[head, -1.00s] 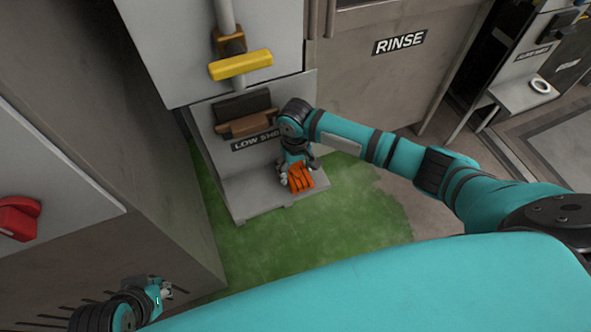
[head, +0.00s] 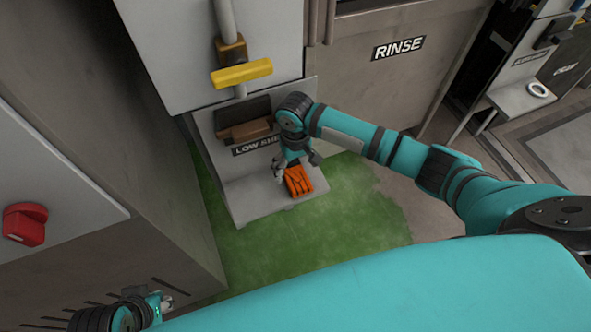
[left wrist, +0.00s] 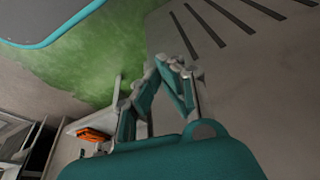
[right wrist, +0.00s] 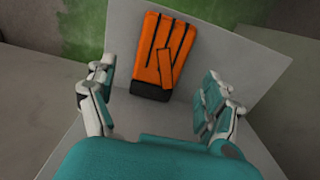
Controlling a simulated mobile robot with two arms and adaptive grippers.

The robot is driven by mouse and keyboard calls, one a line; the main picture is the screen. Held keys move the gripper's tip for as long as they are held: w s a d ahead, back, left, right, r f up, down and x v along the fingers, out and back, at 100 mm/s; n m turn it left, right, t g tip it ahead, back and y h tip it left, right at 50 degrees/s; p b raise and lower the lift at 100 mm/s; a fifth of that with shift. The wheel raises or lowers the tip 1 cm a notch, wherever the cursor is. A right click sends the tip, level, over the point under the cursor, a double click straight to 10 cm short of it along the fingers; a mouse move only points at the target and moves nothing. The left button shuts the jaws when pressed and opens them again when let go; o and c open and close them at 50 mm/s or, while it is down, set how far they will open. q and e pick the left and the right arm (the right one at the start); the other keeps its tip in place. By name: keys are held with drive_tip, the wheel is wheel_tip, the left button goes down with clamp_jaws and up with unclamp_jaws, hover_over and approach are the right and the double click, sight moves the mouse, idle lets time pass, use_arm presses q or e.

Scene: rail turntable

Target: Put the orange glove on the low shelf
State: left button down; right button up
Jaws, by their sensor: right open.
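The orange glove (head: 298,181) lies flat on the bare plate of the low shelf (head: 255,200), near its right edge. In the right wrist view the glove (right wrist: 163,55) shows its fingers and dark cuff, with the shelf plate (right wrist: 235,60) around it. My right gripper (head: 281,172) is open just beside the glove; in its wrist view the fingers (right wrist: 155,100) are spread, with nothing between them. My left gripper (head: 165,302) is far off at the lower left. Its fingertips (left wrist: 163,70) come close together in its wrist view, with nothing seen held.
A yellow handle (head: 241,73) hangs above the shelf, with a brown block (head: 246,130) behind the plate. A red knob (head: 24,224) sits on the left cabinet. Green floor (head: 350,215) lies around the shelf. The RINSE cabinet (head: 398,75) stands behind.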

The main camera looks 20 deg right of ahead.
sight(296, 175)
wheel_tip(296, 175, up, 3)
drive_tip(key=shift+p, duration=0.35)
use_arm(q)
drive_tip(key=p+x, duration=0.1)
drive_tip(key=x, duration=0.4)
drive_tip(key=shift+d, duration=0.1)
use_arm(e)
wheel_tip(296, 175, up, 5)
drive_tip(key=shift+r, duration=0.15)
drive_tip(key=shift+s, duration=0.1)
